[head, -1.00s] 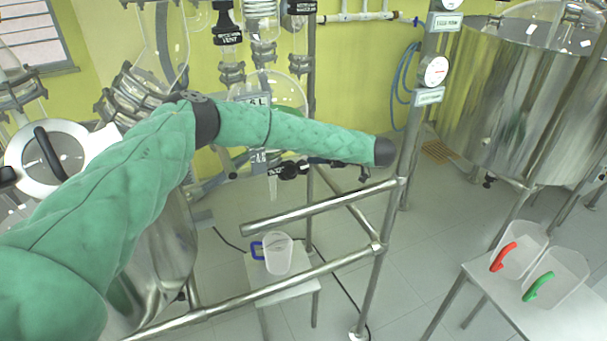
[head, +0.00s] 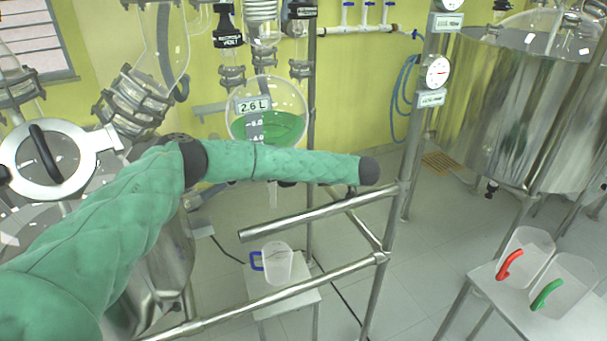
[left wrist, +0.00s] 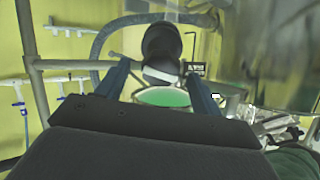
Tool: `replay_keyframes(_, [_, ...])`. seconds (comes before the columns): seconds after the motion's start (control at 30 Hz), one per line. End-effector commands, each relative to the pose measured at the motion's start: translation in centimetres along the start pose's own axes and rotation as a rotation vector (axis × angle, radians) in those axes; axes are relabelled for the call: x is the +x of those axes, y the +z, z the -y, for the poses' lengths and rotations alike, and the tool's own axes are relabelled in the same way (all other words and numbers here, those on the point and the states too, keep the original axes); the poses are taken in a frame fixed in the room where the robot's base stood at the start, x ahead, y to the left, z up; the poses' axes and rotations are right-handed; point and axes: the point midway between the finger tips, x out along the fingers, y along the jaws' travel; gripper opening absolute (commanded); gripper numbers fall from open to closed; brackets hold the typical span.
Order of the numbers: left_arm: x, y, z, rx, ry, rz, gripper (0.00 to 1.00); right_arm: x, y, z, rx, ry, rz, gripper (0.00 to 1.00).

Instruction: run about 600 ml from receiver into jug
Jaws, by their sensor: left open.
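The receiver (head: 283,100) is a round glass flask with green liquid in its lower part; its tag (head: 254,105) reads 2.6 L. Its outlet tube (head: 272,194) points down above the jug (head: 279,263), a clear jug with a blue handle that looks empty on a small stool. My left forearm covers the drain valve and my left gripper in the head view. In the left wrist view the left gripper (left wrist: 157,70) is open, its fingers either side of a dark round-ended part (left wrist: 161,45). I cannot tell whether they touch it. The green liquid (left wrist: 163,97) shows beyond. My right gripper is not in view.
Metal frame rails (head: 320,212) run in front of the stool (head: 285,297). Clear jugs with red (head: 525,250) and green (head: 572,280) handles stand on a table at the right. A large steel tank (head: 520,110) is behind them. A steel vessel stands at the left.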

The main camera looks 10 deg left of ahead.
Motion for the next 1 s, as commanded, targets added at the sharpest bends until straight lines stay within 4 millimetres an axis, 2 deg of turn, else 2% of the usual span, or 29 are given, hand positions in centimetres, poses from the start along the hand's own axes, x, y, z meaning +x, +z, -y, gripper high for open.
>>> replay_keyframes(0.1, [1.4,0.2,0.1,0.000,-0.002,0.003,0.67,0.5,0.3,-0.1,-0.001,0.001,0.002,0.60])
replay_keyframes(0.4, [3.1,0.1,0.0,-0.001,-0.001,0.000,0.67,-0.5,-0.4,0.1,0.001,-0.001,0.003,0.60])
replay_keyframes(0.8, [3.4,-0.1,0.0,-0.001,-0.001,-0.001,0.67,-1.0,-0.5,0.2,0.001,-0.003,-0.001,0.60])
replay_keyframes(1.0, [3.4,-0.1,0.0,-0.001,-0.001,-0.001,0.27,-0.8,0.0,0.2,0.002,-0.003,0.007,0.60])
